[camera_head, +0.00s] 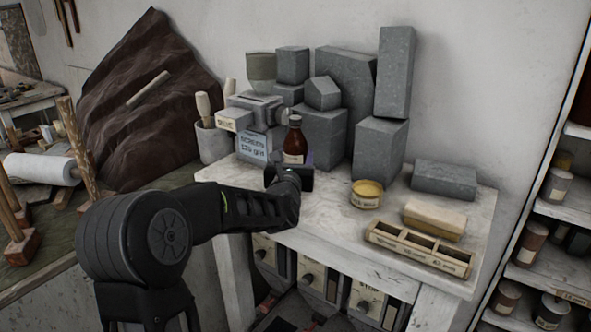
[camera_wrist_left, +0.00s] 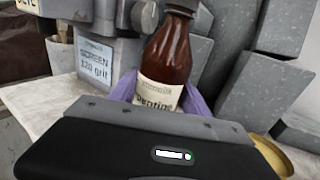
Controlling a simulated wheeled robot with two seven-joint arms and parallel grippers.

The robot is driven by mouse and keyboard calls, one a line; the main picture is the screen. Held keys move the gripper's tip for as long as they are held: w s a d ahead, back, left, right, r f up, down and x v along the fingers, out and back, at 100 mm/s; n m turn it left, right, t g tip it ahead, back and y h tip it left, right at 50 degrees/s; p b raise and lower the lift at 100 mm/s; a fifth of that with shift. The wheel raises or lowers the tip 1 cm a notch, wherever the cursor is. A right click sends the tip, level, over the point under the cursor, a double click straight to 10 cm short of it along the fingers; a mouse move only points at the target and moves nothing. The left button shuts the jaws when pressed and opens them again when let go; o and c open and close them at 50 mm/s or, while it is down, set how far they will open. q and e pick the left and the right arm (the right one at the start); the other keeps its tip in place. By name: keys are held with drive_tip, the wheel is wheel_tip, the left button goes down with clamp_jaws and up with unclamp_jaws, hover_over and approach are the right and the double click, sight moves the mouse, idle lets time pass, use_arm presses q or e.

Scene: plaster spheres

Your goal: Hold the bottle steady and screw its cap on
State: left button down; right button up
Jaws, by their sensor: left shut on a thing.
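A brown bottle (camera_head: 295,139) with a cream label stands upright on the white worktop, in front of the grey blocks. In the left wrist view the bottle (camera_wrist_left: 170,55) rises just beyond the black gripper body. My left gripper (camera_head: 294,160) is shut on the bottle, low down around its label. Its purple fingers show on both sides of the label in the left wrist view. A small greyish-brown cap (camera_head: 295,120) shows at the bottle's top; I cannot tell how tightly it sits. My right gripper is not in view.
Grey blocks (camera_head: 380,148) crowd behind and right of the bottle. A "SCREEN 120 grit" box (camera_head: 252,147) and a tool pot (camera_head: 212,141) stand left. A yellow tin (camera_head: 367,194) and a compartmented tray (camera_head: 419,247) lie right on the worktop (camera_head: 335,207).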

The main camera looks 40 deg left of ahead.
use_arm(q)
wheel_tip(320, 180, down, 3)
drive_tip(key=shift+r+p, duration=0.1)
drive_tip(key=shift+p, duration=0.2)
drive_tip(key=shift+f, duration=0.35)
drive_tip(key=shift+f, duration=0.1)
drive_tip(key=c, duration=0.5)
unclamp_jaws()
